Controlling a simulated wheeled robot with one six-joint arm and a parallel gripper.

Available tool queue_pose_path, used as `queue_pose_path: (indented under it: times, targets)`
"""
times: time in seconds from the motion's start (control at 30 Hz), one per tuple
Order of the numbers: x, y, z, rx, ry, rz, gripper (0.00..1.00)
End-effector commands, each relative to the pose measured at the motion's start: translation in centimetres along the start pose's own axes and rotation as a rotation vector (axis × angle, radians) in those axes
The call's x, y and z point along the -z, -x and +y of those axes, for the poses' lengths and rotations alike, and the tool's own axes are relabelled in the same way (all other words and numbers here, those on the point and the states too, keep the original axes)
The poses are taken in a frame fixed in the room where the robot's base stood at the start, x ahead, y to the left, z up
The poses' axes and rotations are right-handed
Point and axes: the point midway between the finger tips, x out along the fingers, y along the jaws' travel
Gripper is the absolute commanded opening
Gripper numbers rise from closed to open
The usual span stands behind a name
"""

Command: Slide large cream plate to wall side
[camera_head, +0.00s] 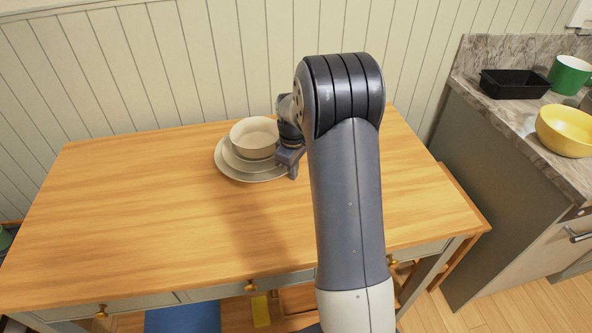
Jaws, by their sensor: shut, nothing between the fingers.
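The large cream plate (228,170) lies on the wooden table near its back edge, below the panelled wall. A smaller plate or shallow bowl (236,160) and a cream bowl (254,137) are stacked on it. My gripper (291,172) is at the right side of the stack, low beside the plate's right rim. It is shut with nothing in it. My arm hides part of the table to the right, and I cannot tell if the fingers touch the rim.
The wooden table (120,215) is clear left and in front of the stack. The panelled wall (150,60) stands behind it. At the right, a marble counter (530,125) holds a black tray (515,84), a green mug (569,75) and a yellow bowl (566,131).

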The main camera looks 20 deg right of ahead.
Motion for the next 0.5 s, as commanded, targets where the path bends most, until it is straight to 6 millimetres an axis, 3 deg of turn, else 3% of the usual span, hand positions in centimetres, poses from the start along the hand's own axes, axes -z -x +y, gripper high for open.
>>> queue_pose_path:
  times: [0.23,0.5]
  targets:
    - [1.1,0.1,0.0,0.0,0.002,0.0,0.0]
    - [7.0,0.1,0.0,0.0,0.004,0.001,0.0]
